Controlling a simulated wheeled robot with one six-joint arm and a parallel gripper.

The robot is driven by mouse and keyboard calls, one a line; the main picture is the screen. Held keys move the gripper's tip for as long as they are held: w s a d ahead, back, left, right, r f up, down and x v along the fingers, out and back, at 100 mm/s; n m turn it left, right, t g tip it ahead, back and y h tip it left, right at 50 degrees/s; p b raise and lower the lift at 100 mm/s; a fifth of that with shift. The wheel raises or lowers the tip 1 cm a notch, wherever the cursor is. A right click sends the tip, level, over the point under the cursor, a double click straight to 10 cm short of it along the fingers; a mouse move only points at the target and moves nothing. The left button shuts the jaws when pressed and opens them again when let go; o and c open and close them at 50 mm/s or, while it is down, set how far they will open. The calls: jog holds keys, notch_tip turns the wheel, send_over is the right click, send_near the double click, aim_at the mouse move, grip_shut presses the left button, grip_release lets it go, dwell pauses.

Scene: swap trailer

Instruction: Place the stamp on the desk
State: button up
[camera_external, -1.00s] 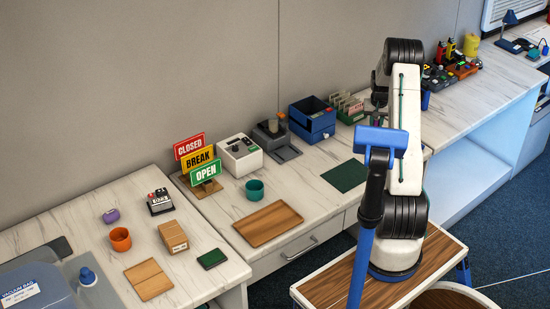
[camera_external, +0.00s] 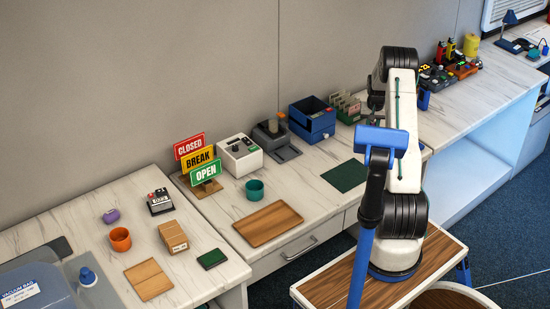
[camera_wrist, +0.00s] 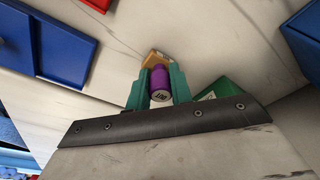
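In the wrist view, my gripper (camera_wrist: 160,88) has its two teal fingers closed on both sides of a purple, rounded handle with small pale lettering on its end. A tan block shows just beyond the handle; together they look like the stamp (camera_wrist: 159,76). Whether the stamp touches the marbled desk (camera_wrist: 115,60) is unclear. In the external view, my gripper and the stamp are hidden behind my arm, above the back part of the desk (camera_external: 300,183).
In the external view, a blue box (camera_external: 312,122), a card rack (camera_external: 346,106) and a green mat (camera_external: 345,176) lie left of my arm. Several small devices (camera_external: 445,75) stand to its right. In the wrist view, a green object (camera_wrist: 222,90) lies close right of the fingers.

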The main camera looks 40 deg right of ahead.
jog(key=o, duration=0.4)
jog(key=shift+r, duration=0.1)
notch_tip(320, 180, up, 12)
jog(key=s+a, duration=0.1)
jog(key=s+a+r+n, duration=0.1)
jog(key=s+a+r, duration=0.2)
jog(key=a+r, duration=0.45)
jog(key=s+a+r+n, duration=0.2)
jog(key=s+a+r, duration=0.15)
jog(key=a, duration=0.75)
jog(key=s+a+r+n, duration=0.1)
jog(key=s+a+r, duration=0.1)
jog(key=a+r, duration=0.65)
jog(key=s+a+n, duration=0.1)
jog(key=s+a, duration=0.5)
jog(key=s, duration=0.2)
jog(key=s+a+f+n, duration=0.1)
jog(key=s+a+n, duration=0.1)
jog(key=s+a, duration=0.5)
jog(key=s+a+f+n+y, duration=0.1)
jog(key=s+a, duration=0.5)
jog(key=s, duration=0.5)
jog(key=shift+a+f, duration=0.2)
jog(key=shift+f, duration=0.05)
